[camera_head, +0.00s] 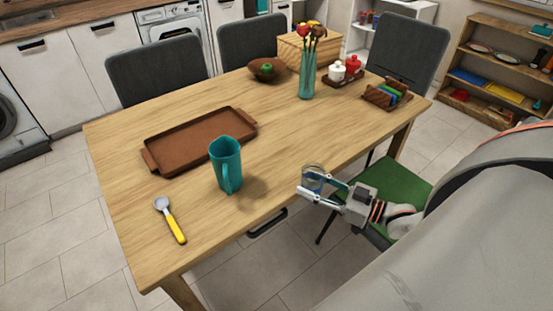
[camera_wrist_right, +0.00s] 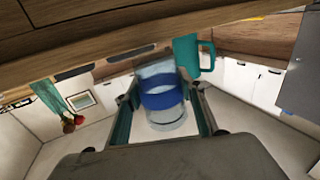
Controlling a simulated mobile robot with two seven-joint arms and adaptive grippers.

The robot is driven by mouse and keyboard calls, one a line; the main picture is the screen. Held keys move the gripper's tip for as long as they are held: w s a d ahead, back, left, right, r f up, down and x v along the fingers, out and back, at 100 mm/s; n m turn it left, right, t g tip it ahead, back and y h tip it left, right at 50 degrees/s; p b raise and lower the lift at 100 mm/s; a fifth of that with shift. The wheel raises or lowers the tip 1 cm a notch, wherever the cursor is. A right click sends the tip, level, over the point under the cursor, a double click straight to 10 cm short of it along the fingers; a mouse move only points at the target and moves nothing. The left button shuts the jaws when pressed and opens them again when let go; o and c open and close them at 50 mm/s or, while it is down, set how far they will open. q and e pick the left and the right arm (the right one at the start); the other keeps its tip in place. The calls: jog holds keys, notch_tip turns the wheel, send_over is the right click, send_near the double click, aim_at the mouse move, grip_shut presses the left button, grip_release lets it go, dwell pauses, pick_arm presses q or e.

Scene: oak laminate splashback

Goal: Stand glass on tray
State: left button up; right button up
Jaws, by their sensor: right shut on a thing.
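The glass (camera_head: 313,178) is clear with a blue band. My right gripper (camera_head: 318,188) is shut on it, out past the table's near edge at the right. In the right wrist view the glass (camera_wrist_right: 162,98) sits between the two fingers of the right gripper (camera_wrist_right: 160,110). The brown tray (camera_head: 203,139) lies empty on the table's left half, far to the left of the gripper. It has a handle at each end. My left gripper is not in view.
A teal mug (camera_head: 226,165) stands between the glass and the tray. A yellow-handled spoon (camera_head: 170,220) lies at the table's (camera_head: 330,140) near left. A teal vase (camera_head: 307,76), a bowl (camera_head: 266,70) and a jar set (camera_head: 344,72) stand at the back. A green chair (camera_head: 392,185) is close by.

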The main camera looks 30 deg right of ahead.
jog(key=w, duration=0.3)
jog(key=w+b, duration=0.1)
jog(key=w, duration=0.7)
jog(key=shift+w+a, duration=0.1)
jog(key=shift+a, duration=0.3)
jog(key=shift+w+b, duration=0.35)
jog(key=shift+w, duration=0.2)
jog(key=w, duration=0.3)
jog(key=shift+w+a+b, duration=0.15)
jog(key=shift+a+b, duration=0.05)
jog(key=shift+b, duration=0.1)
jog(key=shift+w+p, duration=0.3)
jog(key=shift+w, duration=0.05)
jog(key=shift+f, duration=0.1)
jog(key=shift+f, duration=0.15)
jog(key=o, duration=1.3)
jog(key=shift+s, duration=0.1)
